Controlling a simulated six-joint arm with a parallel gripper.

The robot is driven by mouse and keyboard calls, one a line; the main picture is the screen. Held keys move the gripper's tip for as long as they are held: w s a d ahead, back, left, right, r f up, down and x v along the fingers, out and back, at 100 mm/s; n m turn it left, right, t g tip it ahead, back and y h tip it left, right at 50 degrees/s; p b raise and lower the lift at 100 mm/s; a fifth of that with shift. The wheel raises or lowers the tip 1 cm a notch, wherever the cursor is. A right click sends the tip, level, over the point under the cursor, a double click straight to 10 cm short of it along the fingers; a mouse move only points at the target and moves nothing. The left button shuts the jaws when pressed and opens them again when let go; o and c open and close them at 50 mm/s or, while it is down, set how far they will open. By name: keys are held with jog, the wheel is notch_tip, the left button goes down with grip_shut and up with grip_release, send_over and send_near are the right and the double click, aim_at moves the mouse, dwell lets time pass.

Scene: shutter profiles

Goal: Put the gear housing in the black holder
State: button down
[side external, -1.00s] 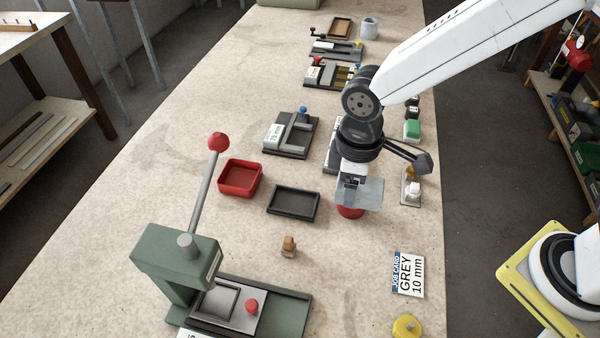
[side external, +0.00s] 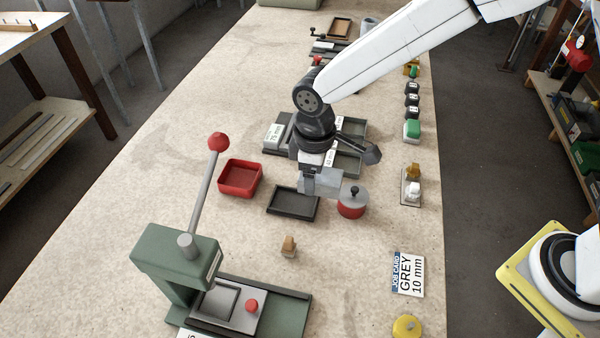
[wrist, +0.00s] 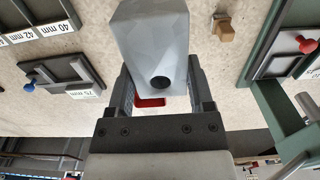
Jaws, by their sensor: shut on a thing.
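My gripper (side external: 317,166) is shut on a light grey faceted block, the gear housing (side external: 325,183). In the wrist view the housing (wrist: 158,40) sits between the two fingers, with a dark round hole in its near face. A shallow black tray, the black holder (side external: 272,208), lies on the bench. In the side view the housing overlaps the holder's far right corner and appears held above the bench; its exact height is hard to tell. The holder looks empty where it shows. I cannot make it out in the wrist view, where the housing blocks the middle.
A red bin (side external: 241,178) stands left of the holder, and a red pot with a grey lid (side external: 352,203) to its right. A small brown block (side external: 289,247) and a green press (side external: 177,257) with a raised lever are nearer. Slotted fixtures (side external: 277,138) stand behind.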

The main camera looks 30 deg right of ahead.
send_over(287, 201)
jog(key=shift+s+d+f, duration=0.1)
jog(key=shift+s+f, duration=0.05)
jog(key=shift+f, duration=1.35)
jog(key=shift+s+f, duration=0.1)
jog(key=shift+f, duration=1.35)
jog(key=shift+w+f, duration=0.15)
jog(key=shift+f, duration=0.05)
jog(key=shift+w+f, duration=0.1)
jog(key=shift+f, duration=1.5)
jog(key=shift+f, duration=0.1)
grip_release()
jog(key=shift+f, duration=0.1)
notch_tip(287, 201, up, 12)
jog(key=shift+r, duration=0.2)
